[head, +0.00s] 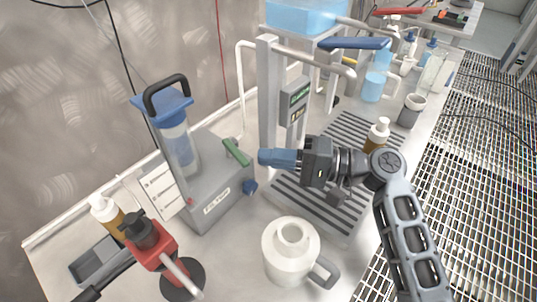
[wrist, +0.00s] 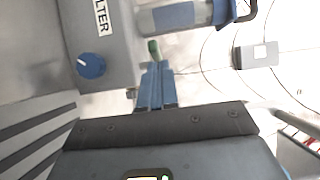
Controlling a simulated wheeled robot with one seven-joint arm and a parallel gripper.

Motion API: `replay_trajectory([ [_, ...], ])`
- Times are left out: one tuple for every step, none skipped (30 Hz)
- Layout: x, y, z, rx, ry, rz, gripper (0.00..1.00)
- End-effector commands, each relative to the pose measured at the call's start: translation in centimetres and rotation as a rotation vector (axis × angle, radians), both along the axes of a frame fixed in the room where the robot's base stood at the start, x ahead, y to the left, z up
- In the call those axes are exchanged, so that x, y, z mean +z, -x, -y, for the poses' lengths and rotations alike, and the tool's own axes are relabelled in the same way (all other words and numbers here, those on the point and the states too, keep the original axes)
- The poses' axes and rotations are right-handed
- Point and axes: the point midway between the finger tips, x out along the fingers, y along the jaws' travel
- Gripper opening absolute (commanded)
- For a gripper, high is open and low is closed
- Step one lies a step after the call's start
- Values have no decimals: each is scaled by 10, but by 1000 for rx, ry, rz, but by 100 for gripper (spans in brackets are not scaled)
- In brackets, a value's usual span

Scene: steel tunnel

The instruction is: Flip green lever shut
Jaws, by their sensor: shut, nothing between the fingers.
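The green lever (head: 236,152) is on the upper right edge of the grey filter unit (head: 214,192), lying at a slant. My gripper (head: 262,158) is shut and empty, with its blue fingers pointing left, just right of the lever. In the wrist view the green lever (wrist: 153,46) shows right beyond the blue fingertips (wrist: 157,66), partly hidden by them. I cannot tell whether they touch. The filter unit (wrist: 112,50) with its blue knob (wrist: 91,66) is at the left in the wrist view.
A white jug (head: 290,253) stands in front on the bench, near a slatted drain tray (head: 318,205). A grey post with a control box (head: 293,102) rises behind my gripper. A red-topped pump (head: 152,243) stands front left. A soap bottle (head: 378,132) is beside my wrist.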

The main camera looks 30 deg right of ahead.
Motion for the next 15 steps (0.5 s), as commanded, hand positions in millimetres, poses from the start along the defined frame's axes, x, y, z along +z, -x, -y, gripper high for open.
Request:
replay_trajectory([
  [1,0,-5,2,0,0,0],
  [1,0,-6,1,0,0,0],
  [1,0,-8,1,0,0,0],
  [0,0,-9,1,0,0,0],
  [0,0,-10,1,0,0,0],
  [0,1,-11,1,0,0,0],
  [0,1,-11,0,0,0,0],
  [0,1,-11,0,0,0,0],
  [0,1,-11,0,0,0,0],
  [0,1,-11,0,0,0,0],
  [0,1,-11,0,0,0,0],
  [0,1,-11,0,0,0,0],
  [0,1,-11,0,0,0,0],
  [0,1,-11,0,0,0,0],
  [0,1,-11,0,0,0,0],
])
